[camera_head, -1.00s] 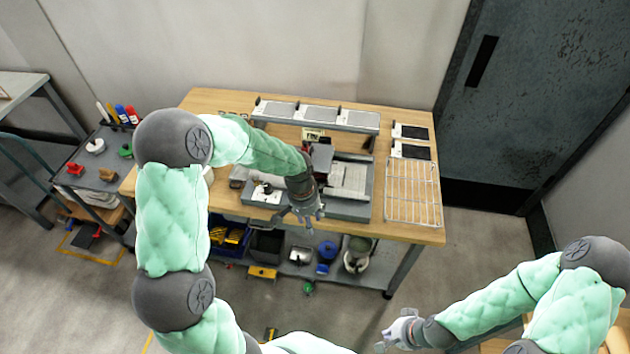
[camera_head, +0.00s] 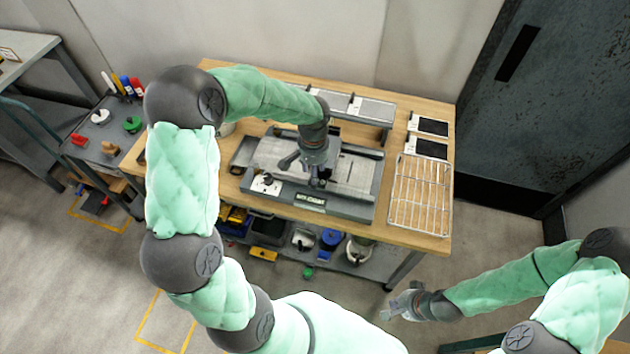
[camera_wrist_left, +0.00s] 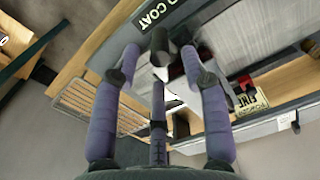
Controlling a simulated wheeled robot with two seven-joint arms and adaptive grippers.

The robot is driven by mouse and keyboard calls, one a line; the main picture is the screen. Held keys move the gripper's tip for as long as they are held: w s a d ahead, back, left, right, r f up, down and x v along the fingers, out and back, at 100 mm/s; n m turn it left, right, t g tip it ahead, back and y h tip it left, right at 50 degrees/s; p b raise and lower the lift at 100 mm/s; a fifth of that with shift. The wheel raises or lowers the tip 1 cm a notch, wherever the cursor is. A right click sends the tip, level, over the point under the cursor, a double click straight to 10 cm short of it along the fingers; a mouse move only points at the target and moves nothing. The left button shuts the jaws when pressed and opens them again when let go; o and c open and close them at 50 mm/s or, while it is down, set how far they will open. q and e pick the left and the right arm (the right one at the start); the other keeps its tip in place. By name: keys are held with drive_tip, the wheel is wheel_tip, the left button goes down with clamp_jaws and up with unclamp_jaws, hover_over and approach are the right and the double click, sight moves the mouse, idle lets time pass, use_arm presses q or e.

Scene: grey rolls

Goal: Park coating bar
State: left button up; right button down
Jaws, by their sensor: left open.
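The coating machine (camera_head: 345,207) stands on the wooden bench, with a pale flat bed and a labelled front. My left gripper (camera_head: 312,178) is over the middle of its bed, pointing down, and is open. In the left wrist view a dark, short cylinder (camera_wrist_left: 160,45) lies between the spread fingertips of the left gripper (camera_wrist_left: 165,65). It looks like one end of the coating bar; the rest is hidden, and I cannot tell whether the fingers touch it. My right gripper (camera_head: 400,302) is low at the right, away from the bench, with its fingers apart and empty.
A raised grey rack (camera_head: 375,110) with pale plates stands behind the machine. A wire rack (camera_head: 420,195) lies at the bench's right end, below two dark-panelled cards (camera_head: 427,148). A lower shelf holds bins and a blue roll (camera_head: 330,240). A grey cart stands left.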

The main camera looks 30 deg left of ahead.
use_arm(q)
wheel_tip(320, 180, down, 7)
drive_tip(key=shift+w+f+b, duration=0.15)
drive_tip(key=shift+f+b, duration=0.05)
drive_tip(key=shift+b, duration=0.25)
clamp_jaws()
